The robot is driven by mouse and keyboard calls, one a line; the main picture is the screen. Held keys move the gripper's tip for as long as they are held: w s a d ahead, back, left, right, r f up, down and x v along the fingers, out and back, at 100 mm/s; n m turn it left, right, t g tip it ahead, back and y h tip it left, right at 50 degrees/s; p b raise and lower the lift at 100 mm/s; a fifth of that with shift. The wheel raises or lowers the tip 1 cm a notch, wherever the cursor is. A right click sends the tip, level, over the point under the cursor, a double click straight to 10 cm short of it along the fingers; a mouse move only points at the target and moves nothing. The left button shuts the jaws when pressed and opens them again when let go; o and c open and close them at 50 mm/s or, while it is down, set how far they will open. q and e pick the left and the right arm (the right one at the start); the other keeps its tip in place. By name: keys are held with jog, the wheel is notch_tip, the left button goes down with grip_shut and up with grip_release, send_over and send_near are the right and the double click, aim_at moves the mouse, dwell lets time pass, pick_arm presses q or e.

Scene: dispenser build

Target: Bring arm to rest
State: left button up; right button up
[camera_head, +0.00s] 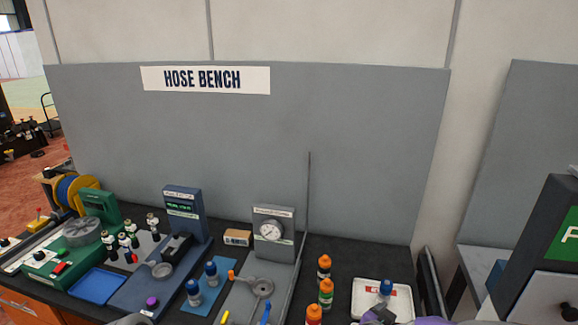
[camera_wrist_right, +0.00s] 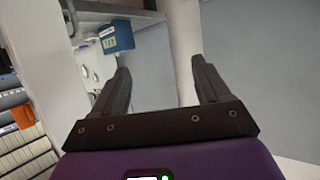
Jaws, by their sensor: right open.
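My right gripper (camera_wrist_right: 160,68) shows in the right wrist view with its two dark fingers apart and nothing between them. Behind the fingers are a pale wall and a grey panel, and nothing touches the fingertips. In the head view, a purple and grey part of what looks like my right arm shows at the bottom edge, in front of the white tray (camera_head: 366,288). The right fingers cannot be made out there. My left gripper is not in view.
The dark hose bench (camera_head: 338,252) holds several orange-capped bottles (camera_head: 326,292), blue-capped bottles (camera_head: 211,273), a gauge stand (camera_head: 273,235) and a blue dispenser (camera_head: 184,213). A thin upright rod (camera_head: 308,200) stands mid-bench. A dark cabinet (camera_head: 545,235) is at right. A blue box (camera_wrist_right: 116,38) shows in the wrist view.

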jog(key=s+a+f+n+g+y+b, duration=0.1)
jog(key=s+a+f+n+g+y, duration=0.15)
jog(key=s+f, duration=0.45)
jog(key=s+a+f+n+g+y+b, duration=0.15)
jog(key=s+f+g, duration=0.25)
jog(key=f, duration=0.5)
jog(key=s+a+f+n+g+y+b, duration=0.1)
jog(key=s+a+f+g+y+b, duration=0.2)
jog(key=s+f, duration=0.4)
jog(key=s+a+f+n+g+y+b, duration=0.2)
jog(key=s+a+f+y, duration=0.4)
jog(key=a+f, duration=0.35)
pick_arm(q)
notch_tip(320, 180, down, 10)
jog(key=b, duration=0.2)
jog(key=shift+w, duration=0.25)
pick_arm(e)
jog(key=shift+w+a+f+t+y, duration=0.2)
jog(key=shift+f+t, duration=0.25)
jog(key=shift+f, duration=0.45)
jog(key=shift+w+a+f+t+y, duration=0.15)
jog(key=shift+f+t, duration=0.3)
jog(key=shift+f, duration=0.5)
jog(key=shift+w+a+f+t+y, duration=0.2)
jog(key=shift+f+t, duration=0.25)
jog(key=shift+f, duration=0.45)
